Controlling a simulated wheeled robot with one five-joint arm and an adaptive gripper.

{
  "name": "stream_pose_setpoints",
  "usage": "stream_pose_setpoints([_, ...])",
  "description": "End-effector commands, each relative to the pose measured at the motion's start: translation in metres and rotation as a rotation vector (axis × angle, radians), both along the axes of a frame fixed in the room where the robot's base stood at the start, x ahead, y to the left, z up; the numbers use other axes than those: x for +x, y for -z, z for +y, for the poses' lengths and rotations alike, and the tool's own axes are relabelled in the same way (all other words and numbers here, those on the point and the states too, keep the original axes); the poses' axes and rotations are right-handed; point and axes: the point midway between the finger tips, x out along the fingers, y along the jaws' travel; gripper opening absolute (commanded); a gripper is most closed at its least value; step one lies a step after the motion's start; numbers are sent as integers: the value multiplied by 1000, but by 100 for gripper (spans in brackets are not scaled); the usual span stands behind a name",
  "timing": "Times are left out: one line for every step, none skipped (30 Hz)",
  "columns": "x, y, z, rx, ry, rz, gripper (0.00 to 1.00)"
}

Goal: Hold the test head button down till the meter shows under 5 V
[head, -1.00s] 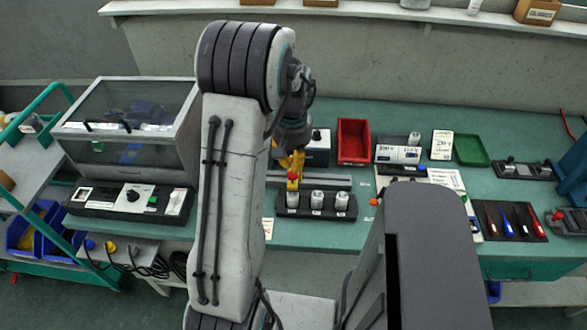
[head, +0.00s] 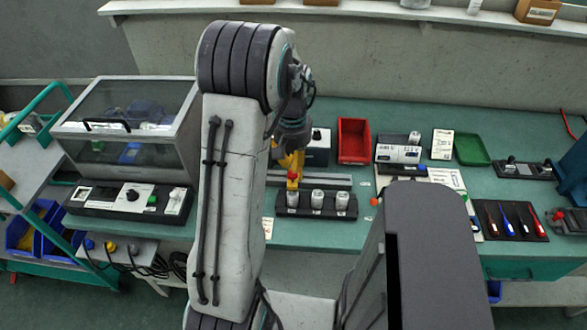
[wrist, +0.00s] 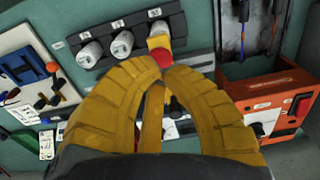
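The test head is a yellow block with a red button (head: 292,176) on top. It stands in the left place of a black rack (head: 316,214). In the wrist view its red button (wrist: 163,59) is just beyond my fingertips. My gripper (wrist: 160,76) has its yellow fingers together at the tips, with nothing seen between them; it also shows in the head view (head: 291,160) right at the test head. I cannot tell whether the button is pressed. The meter seems to be the white display (head: 398,154) right of the red bin; its figures are too small to read surely.
White capped cylinders (head: 317,200) stand in the rack beside the test head. A red bin (head: 353,141) and a green tray (head: 471,149) lie behind. An orange box (wrist: 272,108) is close on the right in the wrist view. A clear-lidded cabinet (head: 135,120) stands left.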

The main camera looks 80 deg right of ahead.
Motion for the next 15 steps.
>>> stream_pose_setpoints([0, 2, 0, 1, 0, 0, 0])
stream_pose_setpoints([0, 3, 0, 1, 0, 0, 0])
stream_pose_setpoints([0, 4, 0, 1, 0, 0, 0])
stream_pose_setpoints([0, 5, 0, 1, 0, 0, 0])
stream_pose_setpoints([0, 5, 0, 0, 0, 0, 0])
stream_pose_setpoints([0, 6, 0, 0, 0, 0, 0])
stream_pose_setpoints([0, 7, 0, 0, 0, 0, 0])
stream_pose_setpoints([0, 8, 0, 0, 0, 0, 0])
stream_pose_setpoints([0, 8, 0, 0, 0, 0, 0])
stream_pose_setpoints([0, 9, 0, 0, 0, 0, 0])
stream_pose_setpoints([0, 10, 0, 0, 0, 0, 0])
stream_pose_setpoints([0, 11, 0, 0, 0, 0, 0])
stream_pose_setpoints([0, 11, 0, 0, 0, 0, 0])
stream_pose_setpoints([0, 12, 0, 0, 0, 0, 0])
stream_pose_setpoints([0, 13, 0, 0, 0, 0, 0])
